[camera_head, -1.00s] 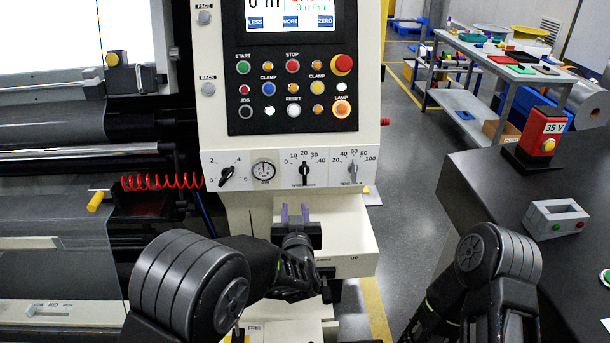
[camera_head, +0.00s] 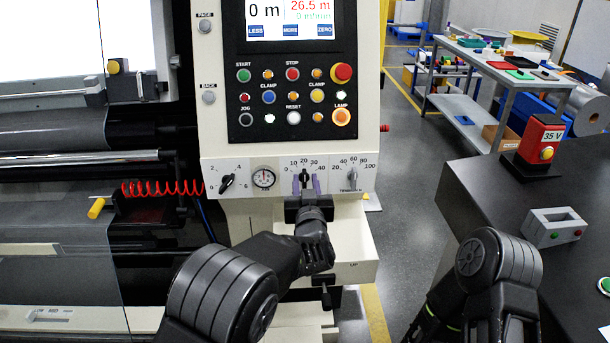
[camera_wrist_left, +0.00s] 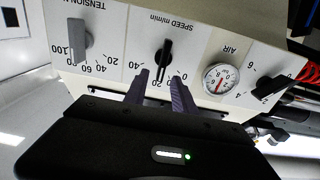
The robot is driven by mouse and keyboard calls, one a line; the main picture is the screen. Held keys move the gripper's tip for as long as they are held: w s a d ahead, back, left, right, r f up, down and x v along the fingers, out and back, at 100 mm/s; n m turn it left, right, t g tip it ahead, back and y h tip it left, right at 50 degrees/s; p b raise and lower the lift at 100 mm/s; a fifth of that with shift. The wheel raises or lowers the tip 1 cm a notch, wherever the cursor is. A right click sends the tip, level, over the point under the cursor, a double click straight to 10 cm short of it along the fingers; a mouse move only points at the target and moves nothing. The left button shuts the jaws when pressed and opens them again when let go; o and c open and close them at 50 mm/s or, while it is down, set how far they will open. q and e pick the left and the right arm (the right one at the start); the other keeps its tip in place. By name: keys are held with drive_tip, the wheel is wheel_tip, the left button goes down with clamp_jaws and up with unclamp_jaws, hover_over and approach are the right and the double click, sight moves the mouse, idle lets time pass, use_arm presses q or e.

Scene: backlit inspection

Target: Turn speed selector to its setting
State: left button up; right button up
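The speed selector is a black pointer knob (camera_head: 305,176) on the cream panel strip, with a 0 to 40 scale. It stands about upright, near the 20 mark. It also shows in the left wrist view (camera_wrist_left: 163,58), upside down, under the label SPEED m/min. My left gripper (camera_head: 306,184) is open, its two purple fingers apart in front of the knob. In the left wrist view the fingertips (camera_wrist_left: 160,77) lie to either side of the knob's lower end; I cannot tell whether they touch it. My right arm shows at lower right, but its gripper is out of view.
The tension knob (camera_head: 352,172) is close on the right, the air gauge (camera_head: 263,179) and another black selector (camera_head: 227,182) on the left. A cream ledge (camera_head: 350,240) juts out below. A red coiled hose (camera_head: 160,188) hangs left. A dark table (camera_head: 490,200) stands right.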

use_arm(q)
drive_tip(key=shift+w, duration=1.25)
clamp_jaws()
